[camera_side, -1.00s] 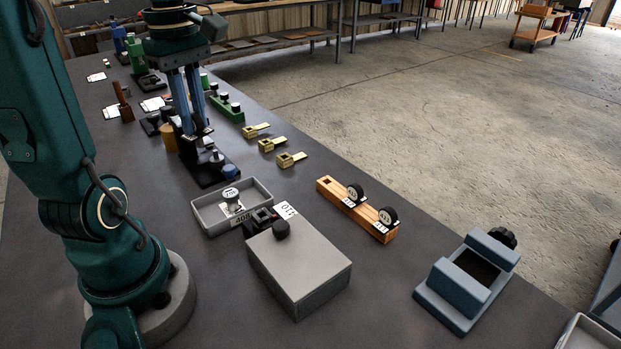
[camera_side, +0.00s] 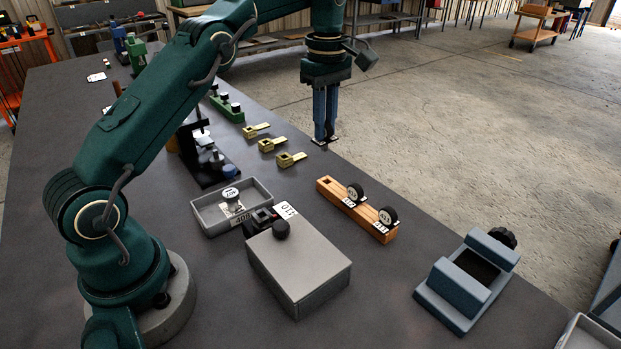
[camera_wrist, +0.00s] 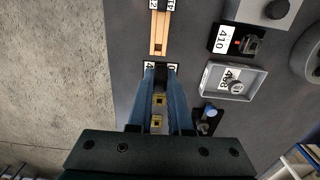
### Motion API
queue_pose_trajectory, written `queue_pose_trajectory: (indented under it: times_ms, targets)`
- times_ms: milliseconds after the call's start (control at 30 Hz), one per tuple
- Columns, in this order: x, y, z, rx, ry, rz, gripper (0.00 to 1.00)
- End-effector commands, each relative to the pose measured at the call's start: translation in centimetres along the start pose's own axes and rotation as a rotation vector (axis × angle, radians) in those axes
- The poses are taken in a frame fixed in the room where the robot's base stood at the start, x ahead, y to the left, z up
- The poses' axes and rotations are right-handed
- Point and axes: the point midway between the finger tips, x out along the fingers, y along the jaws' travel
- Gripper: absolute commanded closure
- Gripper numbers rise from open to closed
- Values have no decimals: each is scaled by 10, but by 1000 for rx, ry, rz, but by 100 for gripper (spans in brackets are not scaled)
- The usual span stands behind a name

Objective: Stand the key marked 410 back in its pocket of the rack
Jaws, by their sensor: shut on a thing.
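My gripper (camera_side: 325,140) is shut on a small dark piece with a white tag, held above the bench's far edge. In the wrist view the dark piece (camera_wrist: 160,68) sits between the fingertips. The tag shows a "4" on one side and a "0" on the other; its middle is covered. The wooden rack (camera_side: 367,219) lies on the bench to the gripper's lower right in the side view.
A grey tray (camera_side: 205,219) holds a white-tagged piece. Beside it are a black block (camera_side: 260,217) with a card reading 410 and a grey box (camera_side: 300,270). Several brass pieces (camera_side: 290,159) lie near the gripper. A blue fixture (camera_side: 452,288) stands at lower right.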

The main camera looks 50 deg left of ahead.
Motion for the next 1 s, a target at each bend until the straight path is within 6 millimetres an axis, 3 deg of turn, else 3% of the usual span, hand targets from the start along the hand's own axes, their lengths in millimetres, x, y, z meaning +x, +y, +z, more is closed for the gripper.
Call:
queue_pose_trajectory:
  times_ms: [567,1000]
  targets:
    - [7,4,6,7,0,0,100]
    - [44,4,6,7,0,-2,100]
